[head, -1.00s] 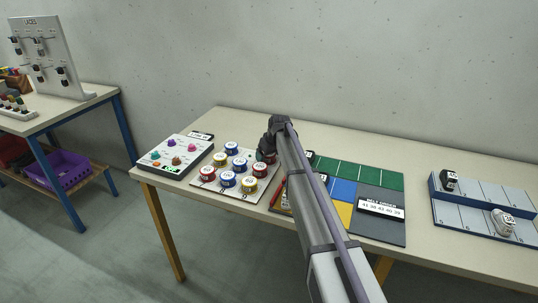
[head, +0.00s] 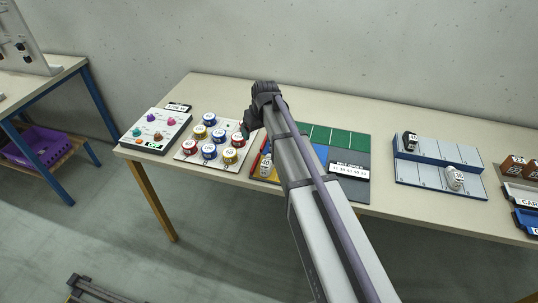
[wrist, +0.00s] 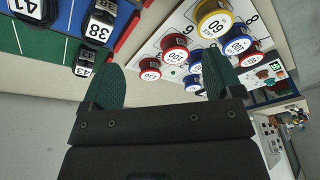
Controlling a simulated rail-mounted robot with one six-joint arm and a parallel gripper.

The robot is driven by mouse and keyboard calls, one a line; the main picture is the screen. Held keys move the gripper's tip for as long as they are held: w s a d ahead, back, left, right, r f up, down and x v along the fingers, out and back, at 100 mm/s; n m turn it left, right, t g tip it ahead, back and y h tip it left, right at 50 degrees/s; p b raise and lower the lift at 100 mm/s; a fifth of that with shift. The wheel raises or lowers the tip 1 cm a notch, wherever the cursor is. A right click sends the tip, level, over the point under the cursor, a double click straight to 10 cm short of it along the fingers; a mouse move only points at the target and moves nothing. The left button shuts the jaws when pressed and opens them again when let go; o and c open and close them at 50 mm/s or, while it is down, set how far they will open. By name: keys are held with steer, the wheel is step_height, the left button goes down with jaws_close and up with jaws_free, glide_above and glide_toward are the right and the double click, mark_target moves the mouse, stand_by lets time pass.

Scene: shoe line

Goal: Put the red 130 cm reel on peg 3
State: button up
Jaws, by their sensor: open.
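The reel board (head: 184,155) is white, with numbered positions and red, blue and yellow reels. A red reel (wrist: 150,72) stands at the board's edge in the wrist view, in line after the red 100 reel (wrist: 175,50) beside the 6. Its label is too small to read surely, and I see no 3 beside it. My gripper (head: 245,129) is over the board's back right corner, its green fingers (wrist: 163,88) spread wide. That red reel shows in the gap between them, apart from both. Nothing is gripped. In the head view my gripper hides that corner.
A yellow 60 reel (wrist: 214,22) stands near the 9. A panel with coloured knobs (head: 155,132) is left of the board. Right are a green mat (head: 340,137), a blue-grey shoe rack (head: 432,177) and, in the wrist view, black labelled shoes (wrist: 98,25). The table behind is clear.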

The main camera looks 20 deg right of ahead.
steer(key=s+m+g+h, duration=0.1)
steer(key=s+m+g, duration=0.1)
steer(key=s, duration=2.4)
steer(key=shift+a+f+m, duration=0.25)
steer(key=shift+m, duration=0.35)
